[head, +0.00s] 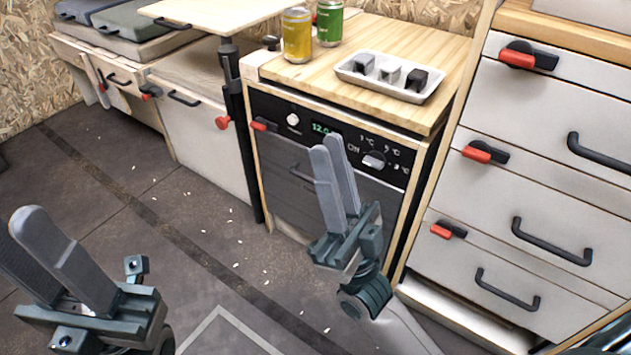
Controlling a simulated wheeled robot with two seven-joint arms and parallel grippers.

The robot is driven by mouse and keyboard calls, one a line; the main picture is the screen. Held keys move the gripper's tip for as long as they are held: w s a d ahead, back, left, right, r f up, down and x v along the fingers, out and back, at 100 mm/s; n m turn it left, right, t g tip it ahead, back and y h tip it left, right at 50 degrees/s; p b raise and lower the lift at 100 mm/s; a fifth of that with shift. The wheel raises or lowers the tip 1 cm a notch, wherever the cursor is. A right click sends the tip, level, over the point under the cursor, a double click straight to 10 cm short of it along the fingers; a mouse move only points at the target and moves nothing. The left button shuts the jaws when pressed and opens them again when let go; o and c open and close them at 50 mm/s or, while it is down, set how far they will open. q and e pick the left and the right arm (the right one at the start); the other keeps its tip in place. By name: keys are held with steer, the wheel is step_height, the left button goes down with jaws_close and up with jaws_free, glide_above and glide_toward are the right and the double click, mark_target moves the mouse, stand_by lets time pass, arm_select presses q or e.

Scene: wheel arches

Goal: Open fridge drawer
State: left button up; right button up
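The fridge (288,205) is the dark-fronted unit under the wooden counter, with a knob panel and a lit green display (321,128) on its upper front. Its drawer looks shut.
A red-tipped latch (264,125) sits at the fridge's upper left. Two cans, yellow (297,36) and green (330,22), and a white tray (391,75) stand on the counter. A white drawer cabinet (530,170) is at the right. Floor at the left is mostly clear.

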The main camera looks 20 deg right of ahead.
steer(key=w+d+f+m+g+h+p, duration=0.1)
steer(key=w+f+m+g, duration=0.2)
steer(key=f, duration=0.5)
steer(key=w+d+f+m+g+h, duration=0.1)
steer(key=w+d+f+g, duration=0.1)
steer(key=w+f, duration=0.45)
steer(key=d+f+m+g+h, duration=0.1)
steer(key=d+f, duration=0.3)
steer(key=f, duration=0.6)
steer(key=d+f+m+g+h, duration=0.2)
steer(key=d+f+m+g, duration=0.1)
steer(key=f, duration=0.6)
steer(key=shift+d+f+m+g+h+p, duration=0.3)
steer(key=shift+d+f+g+p, duration=0.1)
steer(key=shift+d, duration=0.45)
steer(key=shift+w+r, duration=0.1)
steer(key=b+x, duration=0.3)
steer(key=x, duration=1.4)
steer(key=shift+w+r, duration=0.1)
steer(key=shift+r, duration=0.05)
steer(key=shift+c, duration=0.4)
jaws_close()
